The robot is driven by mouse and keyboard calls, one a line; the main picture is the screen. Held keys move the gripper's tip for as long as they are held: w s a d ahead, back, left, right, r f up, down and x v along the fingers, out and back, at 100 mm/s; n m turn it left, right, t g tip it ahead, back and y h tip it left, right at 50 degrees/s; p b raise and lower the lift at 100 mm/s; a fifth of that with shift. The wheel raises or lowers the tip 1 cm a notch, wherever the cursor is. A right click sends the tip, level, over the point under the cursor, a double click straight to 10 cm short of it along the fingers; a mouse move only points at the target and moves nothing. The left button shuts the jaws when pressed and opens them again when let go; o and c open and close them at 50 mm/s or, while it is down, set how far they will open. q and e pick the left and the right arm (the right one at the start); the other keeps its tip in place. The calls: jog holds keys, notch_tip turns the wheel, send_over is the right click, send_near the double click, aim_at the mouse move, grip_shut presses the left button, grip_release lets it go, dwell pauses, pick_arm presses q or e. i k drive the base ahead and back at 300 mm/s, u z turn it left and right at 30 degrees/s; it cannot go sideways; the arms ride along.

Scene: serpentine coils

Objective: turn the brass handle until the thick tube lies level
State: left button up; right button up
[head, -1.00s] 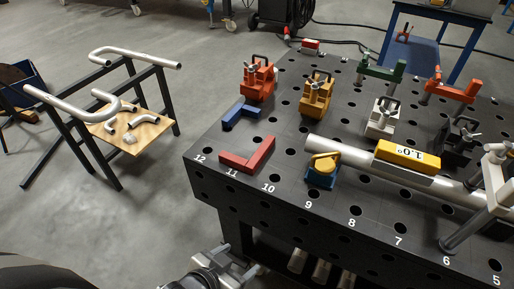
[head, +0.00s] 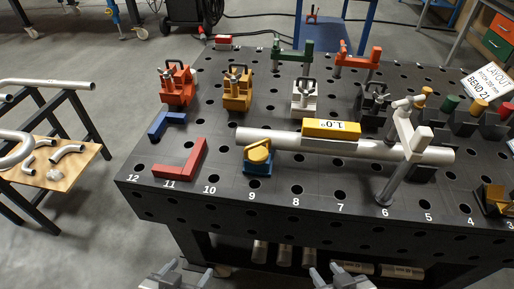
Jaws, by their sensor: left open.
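The thick grey tube (head: 385,150) lies across the table, its left end at the brass handle and its right part at a grey clamp post (head: 402,160). In the picture it slopes slightly down to the right. A yellow level (head: 318,128) on it reads 1.0°. The brass handle (head: 258,152) sits on a blue block (head: 257,168) under the tube's left end. My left gripper (head: 188,272) is open and empty at the bottom edge, in front of the table. My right gripper (head: 328,273) is right of it, also away from the handle; its jaws are unclear.
The dark perforated table (head: 230,190) carries a red angle (head: 182,163), a blue angle (head: 166,124), and red (head: 175,86), orange (head: 238,92) and white (head: 305,98) clamps. A rack with bent tubes (head: 68,152) stands left. The front strip near the numbers is mostly clear.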

aim_at(255, 153)
jog(key=k, duration=1.15)
jog(key=u, duration=0.9)
jog(key=i, duration=0.8)
jog(key=z, duration=0.15)
